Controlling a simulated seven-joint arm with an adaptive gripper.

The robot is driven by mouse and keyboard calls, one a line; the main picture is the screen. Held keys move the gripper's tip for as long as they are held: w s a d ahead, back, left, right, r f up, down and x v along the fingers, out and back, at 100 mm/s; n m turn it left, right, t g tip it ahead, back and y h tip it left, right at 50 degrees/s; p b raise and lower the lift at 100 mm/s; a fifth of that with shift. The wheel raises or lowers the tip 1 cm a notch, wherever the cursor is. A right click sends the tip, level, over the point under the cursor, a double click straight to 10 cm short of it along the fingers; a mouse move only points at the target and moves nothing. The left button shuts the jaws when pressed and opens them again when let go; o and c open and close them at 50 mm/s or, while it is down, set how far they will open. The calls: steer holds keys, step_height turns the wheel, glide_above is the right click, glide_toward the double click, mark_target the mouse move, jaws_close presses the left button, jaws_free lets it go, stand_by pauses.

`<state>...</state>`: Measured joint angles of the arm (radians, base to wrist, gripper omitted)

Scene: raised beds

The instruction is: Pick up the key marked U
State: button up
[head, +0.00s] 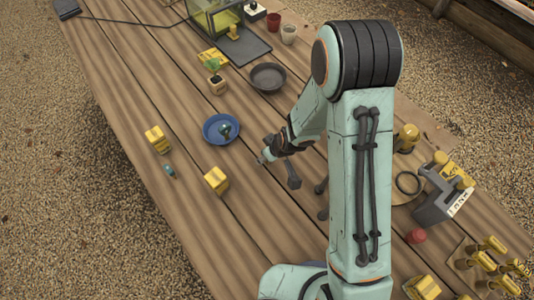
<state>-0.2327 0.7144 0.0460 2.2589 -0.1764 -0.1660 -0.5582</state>
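I cannot make out a letter U on anything in the head view, so I cannot tell which thing is the key marked U. Dark grey pieces lie on the table beside my arm: a longer one with thick ends (293,176) and a smaller one (321,187) partly by the arm. My gripper (265,158) is low over the middle of the table, right of the blue plate (211,136), with the longer dark piece to its right. The fingers are small and dark, and I cannot tell whether they are open or hold anything.
Yellow boxes (158,139) (216,180) and a small teal item (169,171) lie at the left. A grey labelled holder (443,195) and several yellow pegs (478,261) are at the right.

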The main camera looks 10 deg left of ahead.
jaws_close()
steer(key=shift+r, duration=0.1)
